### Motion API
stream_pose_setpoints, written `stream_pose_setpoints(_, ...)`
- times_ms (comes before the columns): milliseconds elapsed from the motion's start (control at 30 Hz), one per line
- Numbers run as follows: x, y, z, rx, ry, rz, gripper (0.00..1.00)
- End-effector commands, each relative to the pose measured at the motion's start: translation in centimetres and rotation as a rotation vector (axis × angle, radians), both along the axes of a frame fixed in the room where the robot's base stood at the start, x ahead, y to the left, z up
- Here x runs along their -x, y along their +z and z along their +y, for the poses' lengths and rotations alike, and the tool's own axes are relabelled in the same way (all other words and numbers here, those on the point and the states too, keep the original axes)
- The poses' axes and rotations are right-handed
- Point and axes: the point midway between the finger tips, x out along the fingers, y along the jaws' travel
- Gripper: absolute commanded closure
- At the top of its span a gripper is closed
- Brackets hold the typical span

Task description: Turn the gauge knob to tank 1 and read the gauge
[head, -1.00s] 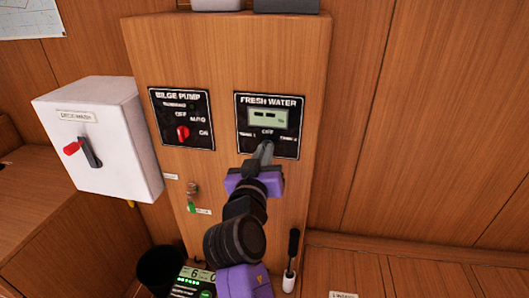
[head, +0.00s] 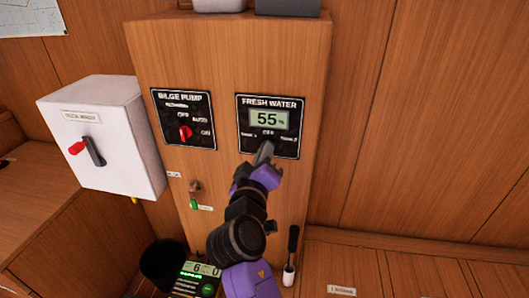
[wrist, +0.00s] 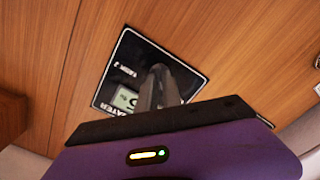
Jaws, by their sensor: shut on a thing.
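The black fresh water panel (head: 284,113) is on the wooden cabinet in the head view, with OFF above the middle and tank labels at either side. Its gauge display (head: 269,119) reads 55 %. My gripper (head: 264,152) is at the lower middle of the panel, shut on the gauge knob, which its fingers hide. The gripper is tilted. In the wrist view the fingers (wrist: 158,88) reach the panel (wrist: 185,75), and part of the display (wrist: 125,98) shows beside them. I cannot see which way the knob points.
The bilge pump panel (head: 183,119) with a red knob is left of the fresh water panel. A white switch box (head: 105,165) sticks out further left. A key with a green tag (head: 194,198) hangs below. A black-handled tool (head: 291,250) is at lower right.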

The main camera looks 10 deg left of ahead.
Motion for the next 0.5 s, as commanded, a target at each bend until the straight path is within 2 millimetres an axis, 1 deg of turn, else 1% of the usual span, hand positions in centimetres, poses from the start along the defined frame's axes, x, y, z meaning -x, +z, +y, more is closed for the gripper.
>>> stream_pose_setpoints(367,0.06,0.01,0.16,0.008,0.003,-0.001,1.0)
stream_pose_setpoints(400,0.06,0.01,0.16,0.008,0.003,-0.001,0.87)
stream_pose_setpoints(500,0.06,0.01,0.14,0.008,0.003,-0.001,0.69)
